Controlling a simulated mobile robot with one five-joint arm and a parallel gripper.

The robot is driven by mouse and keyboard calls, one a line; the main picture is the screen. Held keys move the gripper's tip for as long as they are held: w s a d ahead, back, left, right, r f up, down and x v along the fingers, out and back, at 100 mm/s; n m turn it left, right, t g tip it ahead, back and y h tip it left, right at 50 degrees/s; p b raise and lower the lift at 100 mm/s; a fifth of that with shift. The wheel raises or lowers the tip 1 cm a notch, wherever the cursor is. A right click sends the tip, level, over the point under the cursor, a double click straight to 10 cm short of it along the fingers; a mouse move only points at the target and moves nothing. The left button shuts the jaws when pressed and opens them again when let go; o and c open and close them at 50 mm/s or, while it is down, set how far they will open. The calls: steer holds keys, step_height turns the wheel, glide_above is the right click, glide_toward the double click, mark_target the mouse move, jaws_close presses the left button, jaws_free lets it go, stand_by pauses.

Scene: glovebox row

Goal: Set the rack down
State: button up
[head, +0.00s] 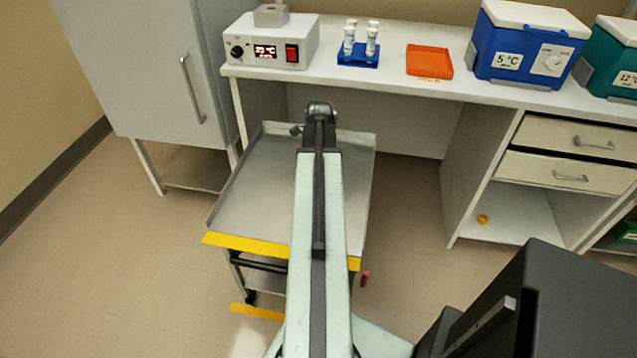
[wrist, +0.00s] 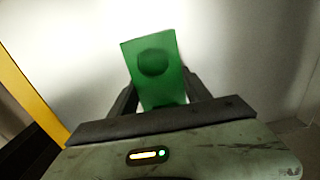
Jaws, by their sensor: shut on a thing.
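My gripper (wrist: 160,92) is shut on a green rack (wrist: 153,62) in the wrist view. The rack shows a flat, tilted face with one round, darker spot, and the dark fingers are on both sides of it. In the head view my arm reaches forward over the cart and hides the gripper and the green rack. A separate blue rack (head: 357,58) with several white-capped tubes stands upright on the white bench (head: 400,83).
A grey cart (head: 262,190) with a raised rim and a yellow front edge stands below my arm; its visible top is bare. On the bench are a control box (head: 270,45), an orange tray (head: 430,60), a blue cooler (head: 525,47) and a teal cooler (head: 612,60).

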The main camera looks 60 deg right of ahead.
steer(key=shift+f, duration=0.1)
steer(key=o, duration=1.5)
step_height(320, 180, up, 12)
steer(key=p, duration=1.2)
steer(key=shift+r, duration=0.25)
